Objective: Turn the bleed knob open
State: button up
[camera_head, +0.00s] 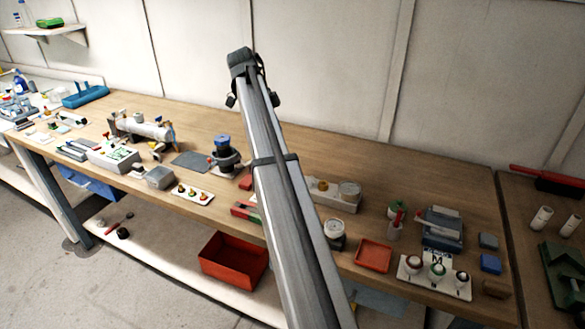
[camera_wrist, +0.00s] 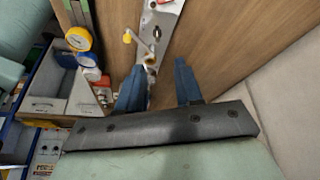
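My gripper (camera_wrist: 159,66) shows in the wrist view with its two blue fingers apart and nothing between their tips. A narrow grey metal part (camera_wrist: 166,22) lies ahead of the fingers. A small yellow-tipped handle (camera_wrist: 127,38) sticks out from its left side. A brass-coloured fitting (camera_wrist: 150,61) is just beyond the left fingertip; whether they touch is unclear. I cannot tell which of these is the bleed knob. In the head view, a horizontal metal cylinder with fittings (camera_head: 146,129) stands on the left part of the bench. My fingers are not clearly seen there.
The wooden bench (camera_head: 440,170) carries many small items. A dark blue-topped device (camera_head: 223,152) and a white plate with several knobs (camera_head: 192,194) stand near the cylinder. In the wrist view, a yellow-rimmed round part (camera_wrist: 79,38) and grey bins (camera_wrist: 42,106) are at left; bare wood is at right.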

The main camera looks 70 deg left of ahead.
jog(key=shift+m, duration=0.8)
jog(key=x, duration=1.4)
jog(key=shift+d+r, duration=0.1)
jog(key=shift+d, duration=0.15)
jog(key=shift+c, duration=0.3)
grip_shut()
